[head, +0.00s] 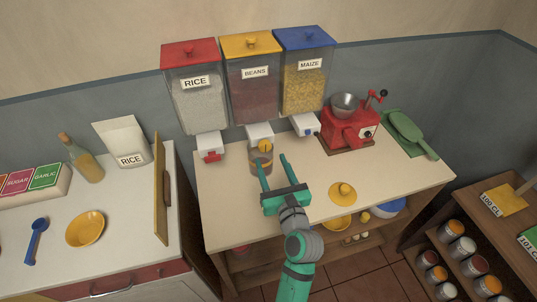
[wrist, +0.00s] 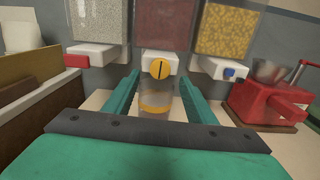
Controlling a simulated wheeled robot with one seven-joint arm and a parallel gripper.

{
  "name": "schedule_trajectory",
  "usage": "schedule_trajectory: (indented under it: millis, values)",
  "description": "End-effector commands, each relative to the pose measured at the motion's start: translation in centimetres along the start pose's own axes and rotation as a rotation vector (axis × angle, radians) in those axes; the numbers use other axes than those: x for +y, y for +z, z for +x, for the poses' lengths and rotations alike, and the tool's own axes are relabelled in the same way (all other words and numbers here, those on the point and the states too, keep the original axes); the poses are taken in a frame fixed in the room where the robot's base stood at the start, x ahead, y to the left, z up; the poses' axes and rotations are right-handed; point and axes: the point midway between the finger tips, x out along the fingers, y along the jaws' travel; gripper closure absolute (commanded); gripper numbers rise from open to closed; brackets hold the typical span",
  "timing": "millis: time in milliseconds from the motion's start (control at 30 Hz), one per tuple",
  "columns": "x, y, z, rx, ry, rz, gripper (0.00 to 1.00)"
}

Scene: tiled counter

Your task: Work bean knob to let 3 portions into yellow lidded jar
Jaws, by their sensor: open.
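The beans dispenser (head: 254,92) hangs on the wall between rice and maize, with a yellow lid and dark red-brown beans. Its yellow round knob (wrist: 159,69) sits on the front of a white outlet, its dark slot roughly upright. A clear jar with a yellow band (wrist: 157,106) stands on the counter under that outlet; it also shows in the head view (head: 260,163). The jar looks uncovered; its contents are unclear. A yellow lid (head: 342,194) lies on the counter to the right. My gripper (head: 272,158) is open, with one finger on each side of the jar; contact is unclear.
The rice dispenser (head: 195,92) with a red knob and the maize dispenser (head: 304,80) with a blue knob flank the beans.

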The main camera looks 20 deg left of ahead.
Motion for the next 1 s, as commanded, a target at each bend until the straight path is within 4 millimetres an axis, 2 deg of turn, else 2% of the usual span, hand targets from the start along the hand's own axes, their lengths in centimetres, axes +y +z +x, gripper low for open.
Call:
schedule_trajectory:
  millis: [100,333,1000]
  values:
    - [-0.1,0.0,-2.1,0.001,-0.004,0.001,0.49]
    - [-0.1,0.0,-4.3,-0.001,-0.002,0.001,0.49]
    - [-0.1,0.0,-4.6,0.000,-0.001,0.001,0.49]
